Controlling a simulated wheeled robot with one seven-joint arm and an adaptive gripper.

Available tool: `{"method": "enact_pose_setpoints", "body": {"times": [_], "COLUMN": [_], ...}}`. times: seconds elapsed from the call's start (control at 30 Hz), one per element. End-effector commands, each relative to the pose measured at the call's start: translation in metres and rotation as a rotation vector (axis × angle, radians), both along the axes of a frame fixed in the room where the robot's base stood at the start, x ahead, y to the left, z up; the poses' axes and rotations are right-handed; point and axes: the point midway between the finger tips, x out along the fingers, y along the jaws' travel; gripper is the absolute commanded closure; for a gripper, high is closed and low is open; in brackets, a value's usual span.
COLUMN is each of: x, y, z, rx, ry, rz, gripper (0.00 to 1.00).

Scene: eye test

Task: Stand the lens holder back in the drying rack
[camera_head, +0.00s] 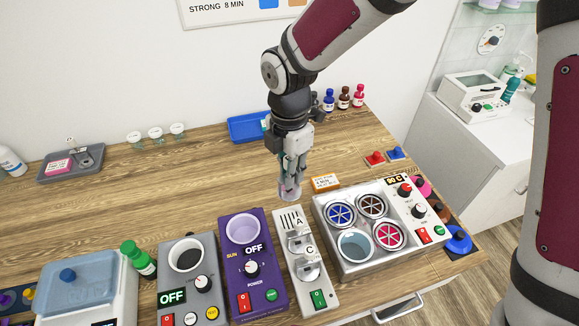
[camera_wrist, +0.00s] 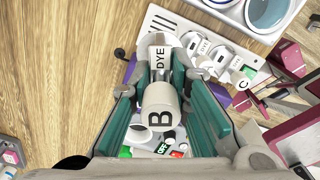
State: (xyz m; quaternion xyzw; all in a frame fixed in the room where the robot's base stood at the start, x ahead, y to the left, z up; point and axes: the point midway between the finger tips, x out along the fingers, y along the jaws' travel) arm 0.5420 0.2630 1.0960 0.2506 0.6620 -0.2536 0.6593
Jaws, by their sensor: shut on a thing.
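My gripper (camera_head: 289,172) points down above the table and is shut on a white lens holder marked B. In the wrist view, my gripper (camera_wrist: 160,78) has its teal fingers on either side of the lens holder (camera_wrist: 160,107); a "DYE" label shows beyond the letter. In the head view, a pale lilac round part of the holder (camera_head: 289,191) shows below the fingertips. The white rack-like unit (camera_head: 306,300) stands just in front, with slots at its back and holders A (camera_head: 298,222) and C (camera_head: 309,252) in it. The held holder appears apart from it.
A dye bath unit (camera_head: 323,215) with several round pots stands to the right. A purple unit (camera_head: 246,282) marked "SUN" and a grey unit (camera_head: 178,286) stand to the left. A blue tray (camera_head: 245,128) lies behind.

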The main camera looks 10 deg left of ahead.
Motion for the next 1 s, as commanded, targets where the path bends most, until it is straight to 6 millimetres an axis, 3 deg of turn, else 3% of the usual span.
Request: {"method": "enact_pose_setpoints", "body": {"times": [0.4, 1.0], "x": [0.000, 0.000], "y": [0.000, -0.001], "z": [-0.053, -0.096], "rx": [-0.001, -0.001], "ry": [0.001, 0.001], "rz": [0.001, 0.001], "gripper": [1.00, 1.00]}}
